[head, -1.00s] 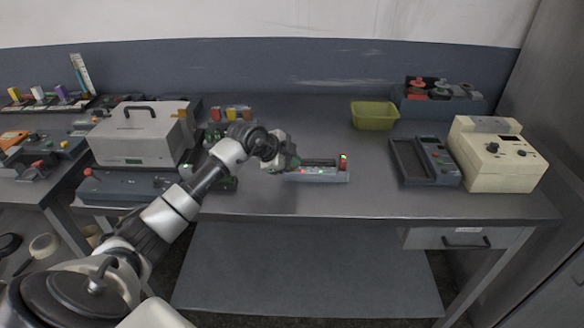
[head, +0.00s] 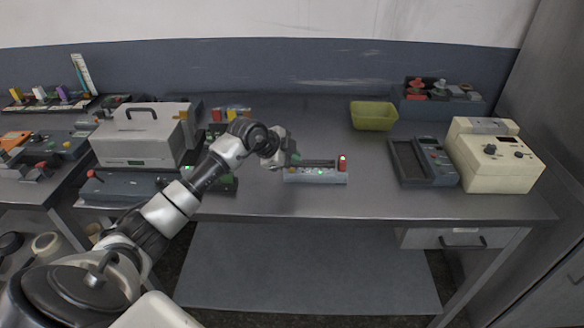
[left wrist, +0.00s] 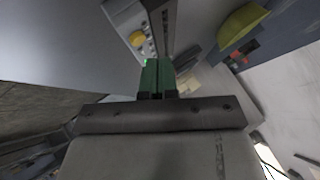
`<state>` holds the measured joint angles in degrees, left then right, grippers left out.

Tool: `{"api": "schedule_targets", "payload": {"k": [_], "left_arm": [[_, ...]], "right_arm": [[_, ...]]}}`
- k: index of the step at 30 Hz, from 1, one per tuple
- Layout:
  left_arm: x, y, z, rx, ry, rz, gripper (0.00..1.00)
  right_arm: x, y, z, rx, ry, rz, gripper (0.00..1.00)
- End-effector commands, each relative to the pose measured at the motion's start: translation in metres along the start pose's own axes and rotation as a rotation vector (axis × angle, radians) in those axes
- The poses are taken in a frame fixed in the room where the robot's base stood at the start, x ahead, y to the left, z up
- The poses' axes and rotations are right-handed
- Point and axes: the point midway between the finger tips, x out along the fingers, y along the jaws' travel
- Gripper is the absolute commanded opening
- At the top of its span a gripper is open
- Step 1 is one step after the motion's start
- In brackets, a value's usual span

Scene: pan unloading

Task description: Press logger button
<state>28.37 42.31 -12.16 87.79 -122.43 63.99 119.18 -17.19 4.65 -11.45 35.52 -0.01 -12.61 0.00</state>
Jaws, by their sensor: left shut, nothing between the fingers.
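A small light-grey device (head: 316,176), which I take to be the logger, lies on the bench in the middle of the head view. It has small lit spots on its front and a red and green piece at its right end. My left gripper (head: 295,160) is at the device's left end, shut and empty. In the left wrist view the shut green fingertips (left wrist: 157,76) point toward the device (left wrist: 122,14), which shows a round yellow button (left wrist: 137,39) and a green light. I cannot tell whether the fingers touch it. My right gripper is not in view.
A grey box with a handle (head: 133,142) stands left of my arm. A yellow-green bin (head: 374,116) is at the back. A dark tray device (head: 423,160) and a cream instrument (head: 492,160) stand at right. The bench between logger and tray is clear.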

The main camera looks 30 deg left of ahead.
Motion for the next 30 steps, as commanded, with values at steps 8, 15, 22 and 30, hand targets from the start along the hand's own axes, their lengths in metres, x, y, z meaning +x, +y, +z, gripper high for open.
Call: {"api": "schedule_targets", "payload": {"k": [8,15,22,30], "left_arm": [[-0.015,-0.011,-0.011,0.000,0.000,-0.001,0.00],[-0.032,-0.023,-0.023,0.000,0.000,-0.001,0.00],[-0.043,-0.032,-0.031,0.000,0.000,-0.001,0.00],[-0.042,-0.031,-0.030,0.000,0.000,0.000,0.00]], "right_arm": [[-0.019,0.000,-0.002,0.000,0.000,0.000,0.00],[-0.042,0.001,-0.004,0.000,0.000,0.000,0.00],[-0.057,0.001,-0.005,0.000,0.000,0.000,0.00],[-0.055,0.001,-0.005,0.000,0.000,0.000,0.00]]}}
